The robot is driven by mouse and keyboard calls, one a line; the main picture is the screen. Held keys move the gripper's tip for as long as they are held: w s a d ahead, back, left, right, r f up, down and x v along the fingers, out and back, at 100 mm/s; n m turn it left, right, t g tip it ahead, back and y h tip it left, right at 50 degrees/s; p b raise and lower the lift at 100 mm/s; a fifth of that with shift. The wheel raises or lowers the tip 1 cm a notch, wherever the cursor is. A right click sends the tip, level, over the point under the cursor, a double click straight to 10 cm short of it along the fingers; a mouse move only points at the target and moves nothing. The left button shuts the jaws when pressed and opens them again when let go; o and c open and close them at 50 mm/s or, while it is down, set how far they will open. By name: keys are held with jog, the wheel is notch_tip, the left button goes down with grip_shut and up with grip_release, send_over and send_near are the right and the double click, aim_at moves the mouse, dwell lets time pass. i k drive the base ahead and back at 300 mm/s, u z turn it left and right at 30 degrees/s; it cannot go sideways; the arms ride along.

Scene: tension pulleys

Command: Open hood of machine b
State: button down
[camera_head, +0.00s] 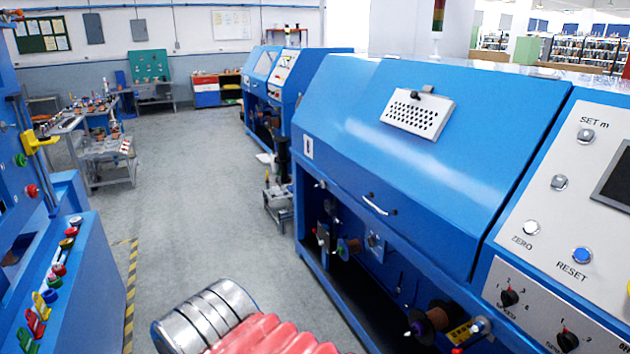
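A large blue machine (325,230) fills the right side of the head view. Its sloping blue hood (345,135) is down and shut over the top of the machine. A small curved metal handle (376,205) sits near the hood's lower edge. A white perforated plate (418,112) is fixed on the upper part of the hood. A small label (307,147) is at the hood's left end, too small to read, so I cannot tell whether this is machine b. My gripper's fingers do not show in this view.
A control panel (555,215) with buttons and knobs stands right of the hood. Spools (430,320) sit in the open bay below. Another blue machine (262,75) stands farther back. A blue console (70,280) is at left. The grey floor aisle (195,190) between is clear.

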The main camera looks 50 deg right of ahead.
aim_at(444, 195)
jog(key=i, duration=0.95)
